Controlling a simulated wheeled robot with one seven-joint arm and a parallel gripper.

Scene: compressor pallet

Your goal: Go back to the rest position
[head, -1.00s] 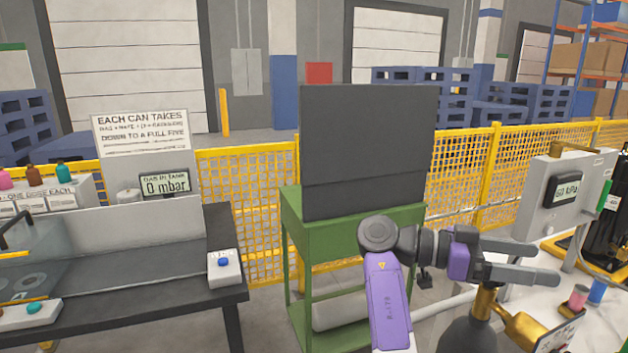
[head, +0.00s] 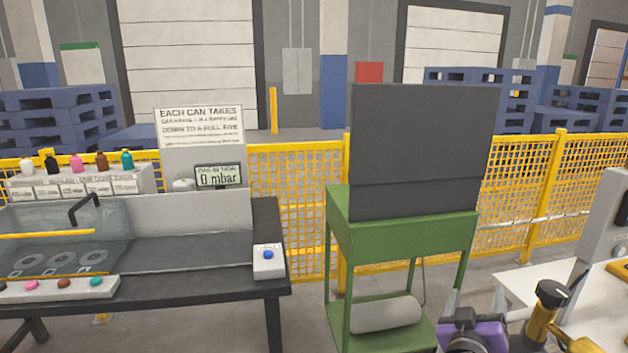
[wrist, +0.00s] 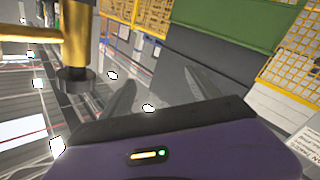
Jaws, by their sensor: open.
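My gripper (head: 475,308) is at the lower right of the head view, low in the frame, to the right of the green stand (head: 405,242). In the wrist view my gripper (wrist: 160,95) shows two grey fingers spread apart with nothing between them. The purple gripper body fills the bottom of the wrist view. Most of my arm is outside the head view.
A brass-coloured fitting with a black knob (head: 551,293) stands right of my gripper, by a white table (head: 515,286). A dark bench (head: 262,221) with a basin, several bottles and coloured buttons is at left. Yellow mesh fence (head: 290,172) runs behind.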

